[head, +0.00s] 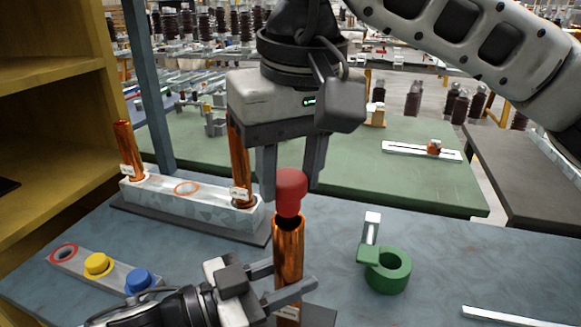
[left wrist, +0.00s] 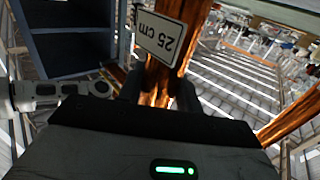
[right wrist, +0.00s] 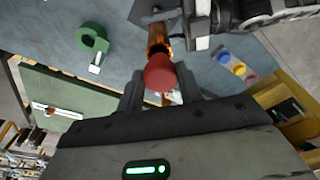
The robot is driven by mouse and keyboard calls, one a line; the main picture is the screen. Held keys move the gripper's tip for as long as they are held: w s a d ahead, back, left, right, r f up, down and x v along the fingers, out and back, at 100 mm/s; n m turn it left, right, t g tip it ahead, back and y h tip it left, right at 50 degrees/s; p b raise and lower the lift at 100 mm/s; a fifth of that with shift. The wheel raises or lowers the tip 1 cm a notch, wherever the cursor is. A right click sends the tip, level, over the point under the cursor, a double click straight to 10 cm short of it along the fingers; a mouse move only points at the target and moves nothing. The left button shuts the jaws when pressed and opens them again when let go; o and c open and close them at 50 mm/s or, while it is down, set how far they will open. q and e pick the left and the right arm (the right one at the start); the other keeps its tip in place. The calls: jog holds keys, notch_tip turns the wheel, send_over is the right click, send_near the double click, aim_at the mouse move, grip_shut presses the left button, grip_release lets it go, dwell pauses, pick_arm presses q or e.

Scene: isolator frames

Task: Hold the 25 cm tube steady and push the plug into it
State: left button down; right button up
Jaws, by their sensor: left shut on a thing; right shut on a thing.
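The copper 25 cm tube (head: 288,250) stands upright at the table's front. My left gripper (head: 283,290) is shut around its lower part. In the left wrist view the tube (left wrist: 195,30) carries a "25 cm" label (left wrist: 160,37). The red plug (head: 291,187) is at the tube's top opening, its head above the rim; whether its lower end is inside is hard to tell. My right gripper (head: 290,180) points down from above and is shut on the plug. In the right wrist view the plug (right wrist: 160,74) sits between the fingers, in line with the tube (right wrist: 157,40).
A metal rack (head: 205,209) at the back left holds two copper tubes. A strip at the left has a red ring, a yellow plug (head: 97,265) and a blue plug (head: 142,281). A green ring-shaped holder (head: 386,272) stands right of the tube. A shelf (head: 50,70) borders the left.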

aim_at(293, 181)
jog(key=shift+f, duration=2)
jog(key=o, duration=1)
jog(key=shift+o, duration=0.2)
jog(key=shift+r, duration=0.2)
notch_tip(293, 181, up, 12)
jog(key=s, duration=0.1)
jog(key=shift+s+d+f, duration=0.2)
jog(key=shift+s+d, duration=0.1)
jog(key=shift+d, duration=0.15)
pick_arm(q)
jog(key=c, duration=0.9)
grip_release()
jog(key=shift+a, duration=0.1)
